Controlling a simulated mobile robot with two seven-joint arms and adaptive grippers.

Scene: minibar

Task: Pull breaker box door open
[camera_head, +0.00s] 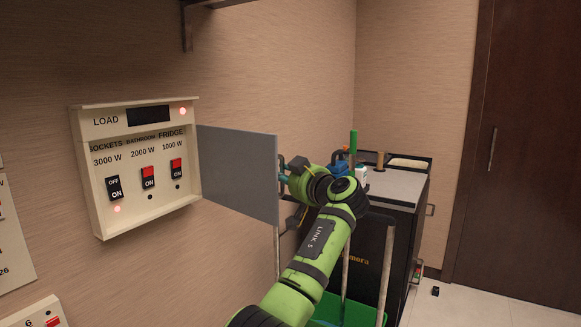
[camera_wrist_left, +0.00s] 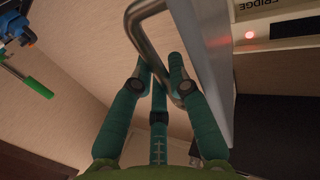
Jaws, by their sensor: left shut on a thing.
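The cream breaker box (camera_head: 135,200) is on the wall at the left of the head view, with its load display and three switches exposed. Its grey door (camera_head: 238,172) stands swung out from the box's right edge. In the wrist view, the door's grey panel (camera_wrist_left: 213,60) carries a bent metal handle (camera_wrist_left: 146,14). My left gripper (camera_wrist_left: 160,78) is shut on this handle, its teal fingers around the bar. In the head view, the gripper is at the door's outer edge, partly hidden by the door and wrist. My right gripper is not in view.
A dark cabinet with a grey top (camera_head: 395,188) stands behind my left arm, with bottles and tools around it. A green bin (camera_head: 330,312) is below. Another panel (camera_head: 12,235) is on the wall at far left.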

